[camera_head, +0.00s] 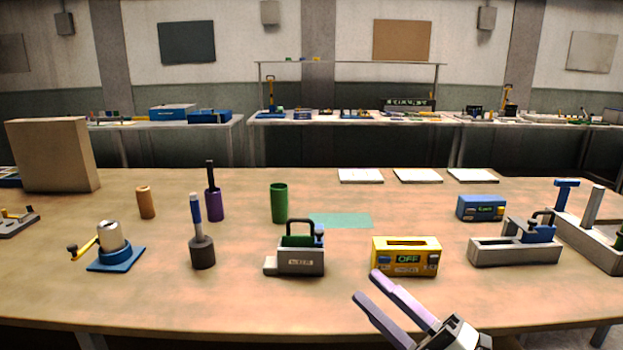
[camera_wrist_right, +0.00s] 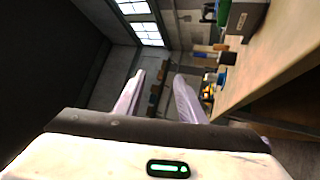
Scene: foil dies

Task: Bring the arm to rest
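My right gripper (camera_head: 378,296) is in the head view at the lower middle right, in front of the yellow box. Its two pale purple fingers are apart with nothing between them. The fingers also show in the right wrist view (camera_wrist_right: 155,95), spread and empty, with the table's edge to their right. My left gripper is not in the head view.
The wooden table (camera_head: 320,312) holds a yellow box (camera_head: 405,257) reading OFF, a grey tool with a black handle (camera_head: 300,262), a grey tray device (camera_head: 515,252), a blue-based crank (camera_head: 115,260) and a green cylinder (camera_head: 279,203). The table's front strip is clear.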

